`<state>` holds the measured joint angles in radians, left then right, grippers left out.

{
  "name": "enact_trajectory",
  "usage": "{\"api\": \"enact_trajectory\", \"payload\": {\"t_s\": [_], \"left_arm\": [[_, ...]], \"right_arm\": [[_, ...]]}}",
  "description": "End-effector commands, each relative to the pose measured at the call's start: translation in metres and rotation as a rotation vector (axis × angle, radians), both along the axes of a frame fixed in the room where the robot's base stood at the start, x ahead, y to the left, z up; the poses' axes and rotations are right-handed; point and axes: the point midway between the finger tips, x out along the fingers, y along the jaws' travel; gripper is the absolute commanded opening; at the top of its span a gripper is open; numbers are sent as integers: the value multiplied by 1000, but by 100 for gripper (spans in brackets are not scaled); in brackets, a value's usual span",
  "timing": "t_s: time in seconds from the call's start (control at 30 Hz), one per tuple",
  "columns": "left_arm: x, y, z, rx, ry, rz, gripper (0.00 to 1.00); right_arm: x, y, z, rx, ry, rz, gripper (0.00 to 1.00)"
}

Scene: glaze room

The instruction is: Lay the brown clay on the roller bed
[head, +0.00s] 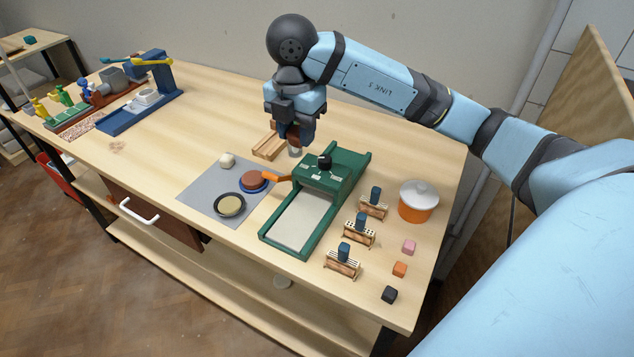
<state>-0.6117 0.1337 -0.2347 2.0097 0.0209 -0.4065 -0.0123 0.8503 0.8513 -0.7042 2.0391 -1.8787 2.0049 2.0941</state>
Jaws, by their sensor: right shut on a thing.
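The brown clay (254,179) is a flat round piece on a blue dish, on a grey mat left of the green roller machine. The machine's pale roller bed (302,219) is empty and lies between green side rails. My right gripper (294,143) points down behind the machine, beside a wooden block. The brown clay is apart from the gripper. My left gripper is not in view.
An orange handle (275,177) sticks out from the machine close to the clay. A dark dish (229,204) and a cream lump (226,160) share the grey mat (203,188). An orange pot (418,204), small stands and coloured cubes are at right. The table's left middle is clear.

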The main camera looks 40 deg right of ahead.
Motion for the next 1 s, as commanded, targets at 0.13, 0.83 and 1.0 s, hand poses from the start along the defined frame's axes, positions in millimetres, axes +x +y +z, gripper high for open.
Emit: {"api": "enact_trajectory", "payload": {"t_s": [0.13, 0.83, 1.0], "left_arm": [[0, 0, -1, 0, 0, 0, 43], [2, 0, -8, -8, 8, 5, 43], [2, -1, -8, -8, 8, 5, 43]], "right_arm": [[-2, 1, -4, 1, 1, -1, 11], [-3, 1, -152, 0, 1, -1, 11], [-3, 1, -162, -1, 2, -1, 11]]}}
